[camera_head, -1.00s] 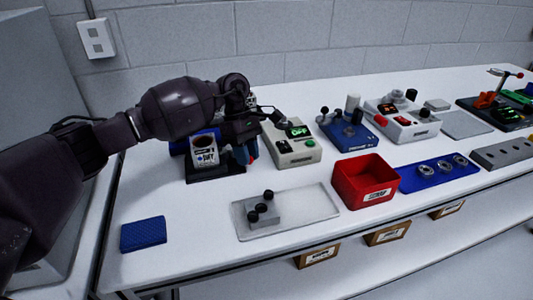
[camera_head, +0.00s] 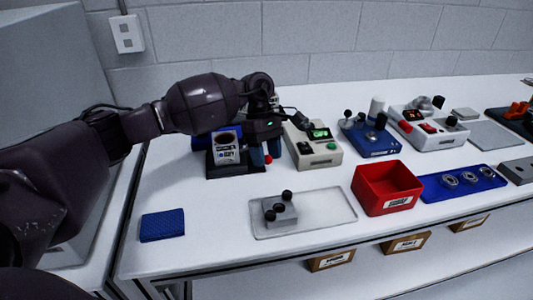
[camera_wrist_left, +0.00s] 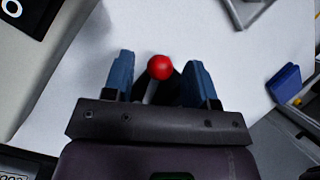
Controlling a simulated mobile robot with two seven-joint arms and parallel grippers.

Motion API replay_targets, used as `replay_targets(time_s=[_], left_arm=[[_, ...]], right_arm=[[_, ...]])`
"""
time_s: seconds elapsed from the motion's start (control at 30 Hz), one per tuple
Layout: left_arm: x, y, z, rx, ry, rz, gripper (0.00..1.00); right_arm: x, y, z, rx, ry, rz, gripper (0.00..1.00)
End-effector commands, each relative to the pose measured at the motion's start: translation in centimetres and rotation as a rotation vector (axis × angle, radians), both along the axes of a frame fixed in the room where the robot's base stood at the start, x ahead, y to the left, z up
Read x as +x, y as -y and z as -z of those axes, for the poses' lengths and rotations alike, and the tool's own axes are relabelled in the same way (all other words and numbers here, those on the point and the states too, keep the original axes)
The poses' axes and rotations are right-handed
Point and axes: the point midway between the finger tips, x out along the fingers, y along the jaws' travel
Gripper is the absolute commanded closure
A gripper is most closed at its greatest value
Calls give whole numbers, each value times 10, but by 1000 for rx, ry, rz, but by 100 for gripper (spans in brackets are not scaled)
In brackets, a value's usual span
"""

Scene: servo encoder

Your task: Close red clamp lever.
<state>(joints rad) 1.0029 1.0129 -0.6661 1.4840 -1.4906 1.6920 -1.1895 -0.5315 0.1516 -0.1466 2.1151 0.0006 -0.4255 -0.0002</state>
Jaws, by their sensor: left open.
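The red ball knob of the clamp lever (camera_head: 268,159) shows just under my left gripper (camera_head: 266,151) at the right end of a dark clamp fixture (camera_head: 236,171). In the left wrist view the red knob (camera_wrist_left: 160,67) and its pale stem lie between the two blue fingers of my left gripper (camera_wrist_left: 159,78). The fingers are open, with a gap on both sides of the knob. The gripper and wrist hide the lever's base and much of the fixture. My right gripper is not in view.
A grey device with a green display (camera_head: 317,150) stands close to the gripper's right. A clear tray (camera_head: 335,217), red bin (camera_head: 387,188) and blue pad (camera_head: 162,225) lie nearer the front. The table between the fixture and tray is clear.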

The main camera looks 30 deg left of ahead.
Motion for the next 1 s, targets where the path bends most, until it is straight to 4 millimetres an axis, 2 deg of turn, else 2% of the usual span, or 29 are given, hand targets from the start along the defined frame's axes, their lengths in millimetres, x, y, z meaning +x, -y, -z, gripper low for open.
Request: replay_targets(time_s=[0.17, 0.27, 0.7, 1.0], left_arm=[[2, -1, -5, 0, 2, -1, 48], [5, -5, -14, 1, 3, 1, 48], [24, -30, -81, 1, 2, -1, 48], [28, -36, -98, 0, 0, 0, 48]], right_arm=[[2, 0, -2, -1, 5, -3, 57], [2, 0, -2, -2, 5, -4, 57], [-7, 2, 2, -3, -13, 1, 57], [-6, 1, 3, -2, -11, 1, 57]])
